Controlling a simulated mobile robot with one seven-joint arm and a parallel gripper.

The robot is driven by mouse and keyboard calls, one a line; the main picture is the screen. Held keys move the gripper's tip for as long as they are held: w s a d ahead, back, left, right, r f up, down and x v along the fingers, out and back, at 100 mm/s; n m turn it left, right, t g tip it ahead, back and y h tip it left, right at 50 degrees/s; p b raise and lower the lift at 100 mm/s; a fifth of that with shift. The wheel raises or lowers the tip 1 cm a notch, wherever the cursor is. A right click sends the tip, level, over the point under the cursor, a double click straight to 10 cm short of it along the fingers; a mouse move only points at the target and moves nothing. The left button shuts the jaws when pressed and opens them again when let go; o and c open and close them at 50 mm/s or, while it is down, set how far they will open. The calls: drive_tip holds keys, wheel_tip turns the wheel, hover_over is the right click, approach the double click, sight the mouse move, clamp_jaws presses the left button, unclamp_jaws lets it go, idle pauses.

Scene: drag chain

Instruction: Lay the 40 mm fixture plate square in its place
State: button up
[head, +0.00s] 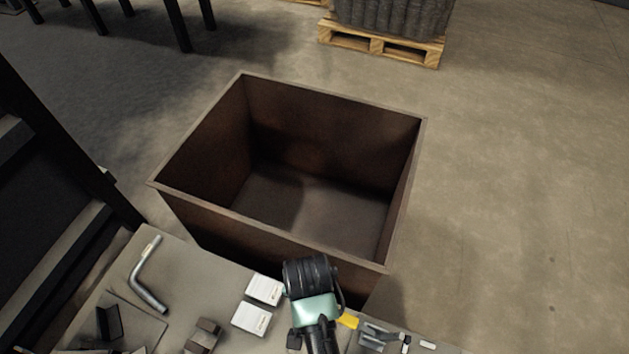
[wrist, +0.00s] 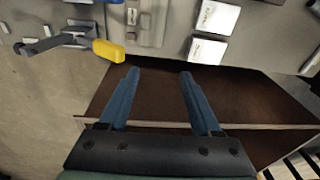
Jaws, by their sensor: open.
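My gripper (wrist: 160,73) is open and empty in the wrist view. Its two blue fingers point at the bench edge, over the brown bin. Two white labelled blocks, a farther one (wrist: 218,17) and a nearer one (wrist: 206,50), lie on the bench just beyond the right finger. They also show in the head view, left of my wrist (head: 264,289) (head: 251,319). A grey flat piece with slots (wrist: 150,22) lies beyond the fingers. I cannot tell which piece is the 40 mm fixture plate; its printed size is unreadable. In the head view my fingertips are hidden.
A clamp with a yellow handle (wrist: 108,50) stands left of the fingers. A deep open brown bin (head: 258,227) adjoins the grey bench (head: 190,275). A bent metal rod (head: 142,280) and dark brackets (head: 110,322) lie on the bench's left. Floor at right is clear.

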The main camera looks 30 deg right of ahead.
drive_tip(key=shift+m+g, duration=0.3)
drive_tip(key=shift+g, duration=0.4)
drive_tip(key=s+f+b, duration=0.1)
drive_tip(key=f, duration=0.2)
drive_tip(key=s+f+b, duration=0.1)
drive_tip(key=f, duration=0.2)
drive_tip(key=s+f+b, duration=0.1)
drive_tip(key=f, duration=0.3)
drive_tip(key=shift+s+a, duration=0.3)
drive_tip(key=shift+a, duration=0.1)
drive_tip(key=shift+s+a+f+b, duration=0.15)
drive_tip(key=shift+f+b, duration=0.7)
drive_tip(key=shift+f, duration=0.75)
drive_tip(key=shift+s+d+f+b, duration=0.1)
drive_tip(key=shift+f+b, duration=0.75)
drive_tip(key=shift+f, duration=0.7)
drive_tip(key=shift+r, duration=0.1)
clamp_jaws()
